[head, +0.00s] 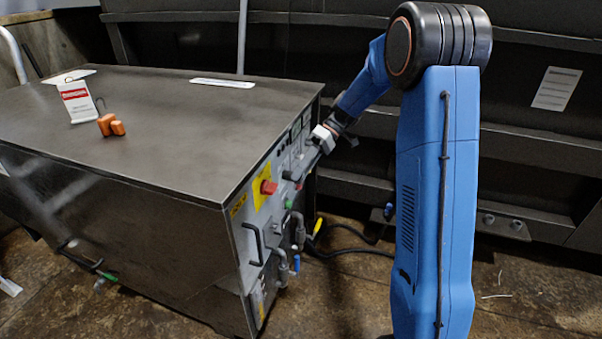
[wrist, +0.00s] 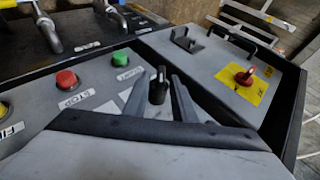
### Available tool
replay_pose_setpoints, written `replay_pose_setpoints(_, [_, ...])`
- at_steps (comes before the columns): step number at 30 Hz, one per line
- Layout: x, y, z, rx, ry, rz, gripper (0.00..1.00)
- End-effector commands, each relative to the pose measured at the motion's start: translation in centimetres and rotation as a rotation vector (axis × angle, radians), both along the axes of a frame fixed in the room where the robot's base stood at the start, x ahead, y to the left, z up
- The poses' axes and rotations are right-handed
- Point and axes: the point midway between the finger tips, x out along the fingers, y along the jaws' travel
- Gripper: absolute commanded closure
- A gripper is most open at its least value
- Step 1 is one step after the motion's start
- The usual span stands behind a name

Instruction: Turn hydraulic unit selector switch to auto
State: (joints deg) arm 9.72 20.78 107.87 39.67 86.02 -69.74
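The hydraulic unit (head: 150,190) is a dark metal cabinet with a grey control panel on its right end. In the wrist view a black selector switch (wrist: 158,86) stands on the panel, its upright handle showing a light mark. My gripper (wrist: 160,78) is open, with one grey finger on each side of the switch. Small gaps appear between the fingers and the handle; I cannot tell whether either touches. In the head view my gripper (head: 326,138) is at the panel's upper far part, and the switch cannot be made out there.
Near the switch are a red STOP button (wrist: 66,80) and a green button (wrist: 119,59). A red rotary switch on a yellow plate (wrist: 244,78) sits on the neighbouring panel. Pipes (head: 283,267) protrude low on the panel.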

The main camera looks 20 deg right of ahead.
Motion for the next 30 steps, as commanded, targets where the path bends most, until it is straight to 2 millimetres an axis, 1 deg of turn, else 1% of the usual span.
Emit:
replay_pose_setpoints(10, [0.0, -0.1, 0.0, -0.001, -0.001, 0.000, 0.71])
replay_pose_setpoints(14, [0.3, -0.7, 0.6, 0.000, -0.001, -0.001, 0.71])
replay_pose_setpoints(20, [1.4, -3.0, 2.7, 0.000, -0.004, -0.002, 0.71])
replay_pose_setpoints(30, [3.5, -7.9, 7.1, 0.000, -0.002, -0.002, 0.71])
